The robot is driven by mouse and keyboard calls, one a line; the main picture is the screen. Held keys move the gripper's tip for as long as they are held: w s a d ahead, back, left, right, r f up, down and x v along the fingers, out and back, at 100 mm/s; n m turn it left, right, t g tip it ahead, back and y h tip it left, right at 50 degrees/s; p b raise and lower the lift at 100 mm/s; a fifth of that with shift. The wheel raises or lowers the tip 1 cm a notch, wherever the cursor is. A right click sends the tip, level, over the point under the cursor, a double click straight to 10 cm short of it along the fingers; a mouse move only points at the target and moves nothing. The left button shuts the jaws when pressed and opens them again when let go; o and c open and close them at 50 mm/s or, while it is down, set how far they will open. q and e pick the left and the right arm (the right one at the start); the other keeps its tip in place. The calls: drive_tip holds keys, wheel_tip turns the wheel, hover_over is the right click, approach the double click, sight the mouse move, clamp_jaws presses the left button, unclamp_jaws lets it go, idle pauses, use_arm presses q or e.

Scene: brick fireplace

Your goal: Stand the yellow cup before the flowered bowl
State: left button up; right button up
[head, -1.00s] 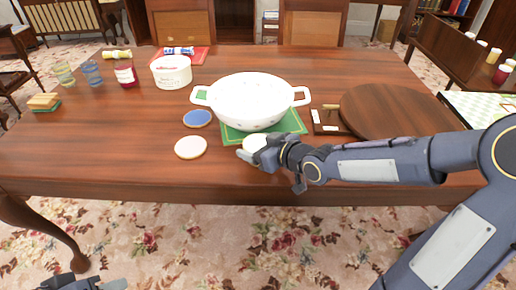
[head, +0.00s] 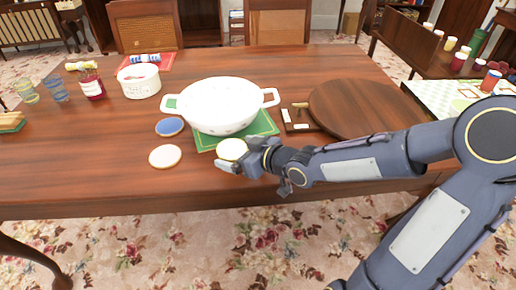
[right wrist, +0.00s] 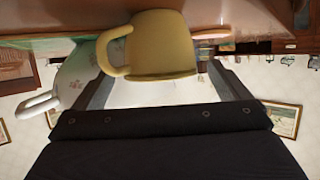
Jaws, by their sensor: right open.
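The yellow cup (head: 232,149) stands upright at the front edge of the green mat (head: 203,141), close before the flowered bowl (head: 222,104). The head view shows mostly its pale top. My right gripper (head: 240,158) is open at the cup, low over the table. In the upside-down right wrist view, the cup (right wrist: 163,45) is between the spread fingers of the gripper (right wrist: 162,78), its handle pointing left. The white bowl (right wrist: 80,72) shows beyond it at the left. Finger contact with the cup is unclear. My left gripper is out of view.
A white coaster (head: 165,156) and a blue coaster (head: 170,127) lie left of the cup. A round wooden board (head: 365,108) lies to the right. A white tub (head: 139,82) and glasses (head: 56,88) stand at the left back. The table's front left is clear.

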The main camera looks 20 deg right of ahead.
drive_tip(key=s+d+r+h+p, duration=0.1)
drive_tip(key=s+d+p, duration=0.1)
drive_tip(key=s, duration=0.1)
drive_tip(key=s+d+r+m+g+h+p, duration=0.1)
drive_tip(key=s+d+p, duration=0.1)
drive_tip(key=s+d, duration=0.1)
drive_tip(key=s+d+r+h+p, duration=0.1)
drive_tip(key=s+d+h+p, duration=0.1)
drive_tip(key=d, duration=0.1)
drive_tip(key=shift+s+d+r+m, duration=0.1)
drive_tip(key=shift+s+r+m, duration=0.05)
drive_tip(key=shift+s+m, duration=0.25)
drive_tip(key=s+a+r+m+g, duration=0.1)
drive_tip(key=s+r+m+g, duration=0.1)
drive_tip(key=s, duration=0.6)
drive_tip(key=s+a+r+m+g+y, duration=0.1)
drive_tip(key=s+a+r+m+g, duration=0.1)
drive_tip(key=s, duration=0.7)
drive_tip(key=shift+a+r+m+g, duration=0.2)
drive_tip(key=shift+m+g, duration=0.4)
drive_tip(key=shift+m, duration=0.2)
wheel_tip(320, 180, up, 10)
drive_tip(key=p, duration=1)
drive_tip(key=shift+r, duration=0.15)
